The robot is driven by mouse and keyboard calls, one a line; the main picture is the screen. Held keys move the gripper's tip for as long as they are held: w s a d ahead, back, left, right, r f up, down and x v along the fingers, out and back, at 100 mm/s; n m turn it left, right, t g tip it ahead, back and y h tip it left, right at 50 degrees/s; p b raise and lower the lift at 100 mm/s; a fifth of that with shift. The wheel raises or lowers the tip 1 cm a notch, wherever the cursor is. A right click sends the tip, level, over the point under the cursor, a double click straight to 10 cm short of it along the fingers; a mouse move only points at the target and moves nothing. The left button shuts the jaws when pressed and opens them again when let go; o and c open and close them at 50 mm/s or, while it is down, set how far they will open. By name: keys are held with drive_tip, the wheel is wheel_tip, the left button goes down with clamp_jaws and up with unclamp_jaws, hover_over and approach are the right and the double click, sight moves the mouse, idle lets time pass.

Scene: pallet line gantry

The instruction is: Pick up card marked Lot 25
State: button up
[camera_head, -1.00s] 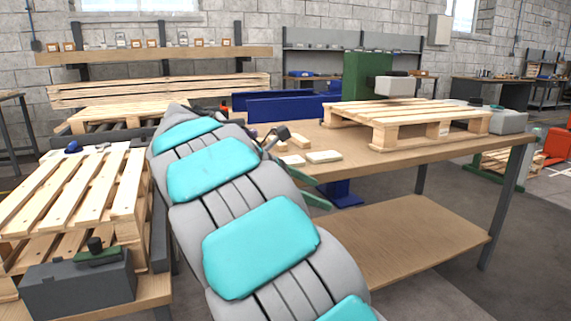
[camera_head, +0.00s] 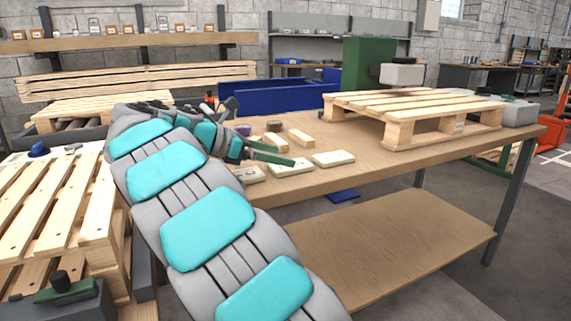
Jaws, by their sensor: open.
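Three pale, card-like pieces lie on the wooden workbench (camera_head: 425,153) near its front left edge: a left piece (camera_head: 250,174), a middle piece (camera_head: 291,167) and a right piece (camera_head: 333,158). Any marking on them is too small to read, so I cannot tell which is Lot 25. My gripper (camera_head: 289,154) has green fingers and is open and empty. It points right, just above or behind the middle piece in the picture. I cannot tell whether it touches anything. My arm hides part of the bench's left end.
Wood blocks (camera_head: 301,139) and a dark round item (camera_head: 273,126) lie close behind the gripper. A pallet (camera_head: 415,108) stands on the bench to the right, and blue bins (camera_head: 270,99) stand behind. A pallet stack (camera_head: 50,205) is at left.

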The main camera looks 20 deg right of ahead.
sight(307, 161)
drive_tip(key=b+x, duration=0.1)
drive_tip(key=x, duration=0.6)
drive_tip(key=shift+d, duration=0.2)
drive_tip(key=shift+c, duration=0.2)
drive_tip(key=c, duration=1.3)
